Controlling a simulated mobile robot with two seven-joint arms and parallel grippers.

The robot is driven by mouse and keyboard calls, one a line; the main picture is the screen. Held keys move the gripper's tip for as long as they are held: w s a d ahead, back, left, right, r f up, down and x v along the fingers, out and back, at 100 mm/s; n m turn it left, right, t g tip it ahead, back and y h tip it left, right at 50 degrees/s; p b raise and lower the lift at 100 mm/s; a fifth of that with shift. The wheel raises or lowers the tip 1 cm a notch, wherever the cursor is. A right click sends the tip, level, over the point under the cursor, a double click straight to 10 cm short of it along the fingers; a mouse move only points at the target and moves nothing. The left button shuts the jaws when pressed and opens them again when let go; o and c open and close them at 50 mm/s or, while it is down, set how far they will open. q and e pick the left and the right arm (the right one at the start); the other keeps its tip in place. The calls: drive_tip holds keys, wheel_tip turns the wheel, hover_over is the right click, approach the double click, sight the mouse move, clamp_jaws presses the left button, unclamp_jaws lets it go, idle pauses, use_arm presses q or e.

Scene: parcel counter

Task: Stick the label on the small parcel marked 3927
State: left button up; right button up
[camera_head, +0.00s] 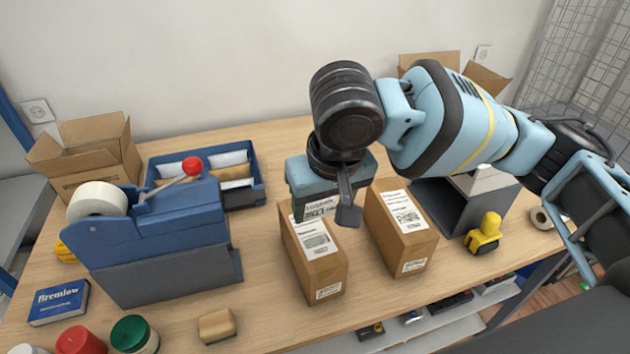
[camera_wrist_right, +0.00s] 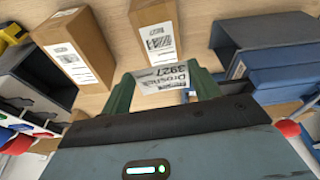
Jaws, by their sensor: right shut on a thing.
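My right gripper (camera_head: 322,209) is shut on a white label (camera_head: 320,207), held near the far end of the left small parcel (camera_head: 322,270). In the right wrist view the label (camera_wrist_right: 163,78) lies between the green fingertips and reads 3927. The left parcel is an upright brown carton with a white printed label on top and a small one on its near side. The right small parcel (camera_head: 400,240) stands beside it with similar labels. Their numbers are too small to read. Whether the held label touches the parcel I cannot tell. My left gripper is not in view.
A blue tape dispenser (camera_head: 165,235) stands at left, with a blue tray (camera_head: 258,190) behind it. A grey open box (camera_head: 440,203) and a yellow object (camera_head: 484,235) stand right of the parcels. A tan block (camera_head: 216,325) lies near the front. Wood between dispenser and parcels is clear.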

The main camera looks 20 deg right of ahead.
sight(320, 250)
drive_tip(key=shift+w, duration=0.15)
drive_tip(key=shift+s+f, duration=0.15)
drive_tip(key=shift+s, duration=0.25)
drive_tip(key=shift+s+f+x, duration=0.1)
drive_tip(key=shift+s+x, duration=0.2)
drive_tip(key=shift+x, duration=1.1)
drive_tip(key=shift+s+f+x, duration=0.1)
drive_tip(key=shift+s+x, duration=0.2)
drive_tip(key=shift+x, duration=1.1)
drive_tip(key=shift+s+f+x, duration=0.1)
drive_tip(key=shift+s+x, duration=0.2)
drive_tip(key=shift+x, duration=1.1)
drive_tip(key=o, duration=0.7)
drive_tip(key=shift+o, duration=0.2)
drive_tip(key=shift+r, duration=0.1)
drive_tip(key=shift+v, duration=2.75)
drive_tip(key=shift+d, duration=0.15)
